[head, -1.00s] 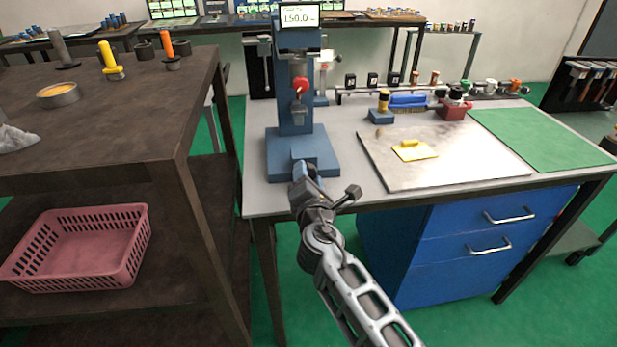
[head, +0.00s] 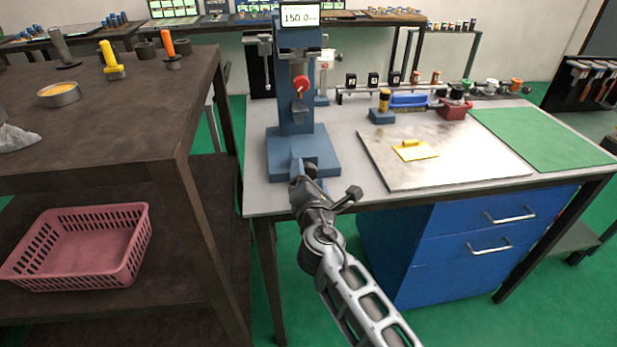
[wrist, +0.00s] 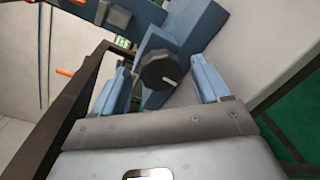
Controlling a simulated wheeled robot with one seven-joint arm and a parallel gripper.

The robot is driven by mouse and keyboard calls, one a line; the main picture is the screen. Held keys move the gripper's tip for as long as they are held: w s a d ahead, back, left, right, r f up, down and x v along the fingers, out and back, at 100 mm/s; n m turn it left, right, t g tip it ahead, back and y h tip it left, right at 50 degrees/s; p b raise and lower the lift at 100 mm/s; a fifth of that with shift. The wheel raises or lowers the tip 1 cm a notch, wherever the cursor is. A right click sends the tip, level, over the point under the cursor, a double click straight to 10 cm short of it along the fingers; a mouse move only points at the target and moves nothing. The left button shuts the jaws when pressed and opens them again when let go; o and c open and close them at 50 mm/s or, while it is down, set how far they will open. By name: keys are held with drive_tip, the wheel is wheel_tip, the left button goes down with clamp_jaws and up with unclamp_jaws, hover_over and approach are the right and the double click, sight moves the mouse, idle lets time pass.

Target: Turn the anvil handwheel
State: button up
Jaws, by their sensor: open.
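The anvil handwheel, a dark faceted knob with a white mark (wrist: 158,70), sits on the front of the blue stand base in the wrist view. My gripper (wrist: 160,64) is open, with one blue finger on each side of the knob. I cannot tell whether either finger touches it. In the head view my gripper (head: 301,180) is at the front edge of the blue test stand (head: 290,140), and my wrist hides most of the handwheel there. The stand's display (head: 299,16) reads about 150.0.
A brown shelf table (head: 110,120) stands close on the left, with a pink basket (head: 75,250) on its lower shelf. To the right on the bench are a metal plate (head: 460,170) with a yellow piece and a green mat (head: 550,140). Blue drawers (head: 470,240) are below.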

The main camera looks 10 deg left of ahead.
drive_tip(key=p+v, duration=0.1)
drive_tip(key=v, duration=0.6)
drive_tip(key=shift+s, duration=0.3)
drive_tip(key=s+d+f+m+g, duration=0.1)
drive_tip(key=s+d+f+m, duration=0.3)
drive_tip(key=s, duration=0.5)
drive_tip(key=s+d+f+m, duration=0.2)
drive_tip(key=s+d+m, duration=0.3)
drive_tip(key=s, duration=0.5)
drive_tip(key=s+d+f+m+g, duration=0.1)
drive_tip(key=s+d+f+m, duration=0.15)
drive_tip(key=s+m, duration=0.5)
drive_tip(key=s+d+r+m+h, duration=0.2)
drive_tip(key=s+d+r+m, duration=0.4)
drive_tip(key=s, duration=0.5)
drive_tip(key=s+d+r+m+h, duration=0.1)
drive_tip(key=s+d+r+m, duration=0.5)
drive_tip(key=s+d+r, duration=0.3)
drive_tip(key=s, duration=0.3)
drive_tip(key=shift+d+h, duration=0.3)
drive_tip(key=shift+h, duration=0.1)
